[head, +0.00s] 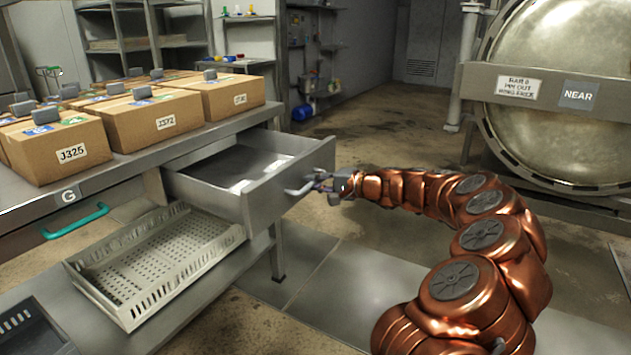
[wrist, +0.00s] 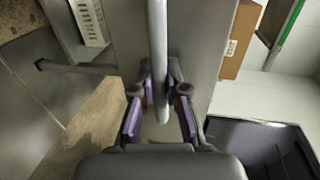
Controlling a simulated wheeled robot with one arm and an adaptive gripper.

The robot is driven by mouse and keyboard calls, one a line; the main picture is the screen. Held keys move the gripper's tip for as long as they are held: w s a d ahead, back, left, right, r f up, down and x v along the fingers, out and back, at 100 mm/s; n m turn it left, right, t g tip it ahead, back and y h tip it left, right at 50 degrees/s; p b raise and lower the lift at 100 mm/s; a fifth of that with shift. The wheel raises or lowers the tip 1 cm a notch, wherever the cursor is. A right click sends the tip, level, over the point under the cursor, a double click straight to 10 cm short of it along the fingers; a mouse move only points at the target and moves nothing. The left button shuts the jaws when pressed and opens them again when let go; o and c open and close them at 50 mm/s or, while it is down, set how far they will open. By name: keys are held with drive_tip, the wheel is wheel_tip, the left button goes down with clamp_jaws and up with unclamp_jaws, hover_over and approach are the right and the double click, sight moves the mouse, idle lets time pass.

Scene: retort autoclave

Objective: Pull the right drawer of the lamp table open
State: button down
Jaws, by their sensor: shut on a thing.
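The right drawer (head: 262,196) of the metal table (head: 152,158) stands pulled out, and its empty inside shows in the head view. Its bar handle (head: 303,188) is on the front face. My gripper (head: 325,184) is at the handle, at the drawer's right side in the head view. In the wrist view the handle (wrist: 158,60) runs down between the two purple-padded fingers of my gripper (wrist: 160,98), which are shut on it. The drawer front (wrist: 205,45) lies behind the handle there.
Several cardboard boxes with labels (head: 150,118) stand on the tabletop. A perforated tray (head: 160,262) sits on the lower shelf. A green handle (head: 76,222) is at the table's left. The round autoclave door (head: 560,110) is at the right. Floor is free between.

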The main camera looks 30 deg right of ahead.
drive_tip(key=c, duration=1.2)
unclamp_jaws()
drive_tip(key=v, duration=1.2)
drive_tip(key=shift+d+f, duration=0.1)
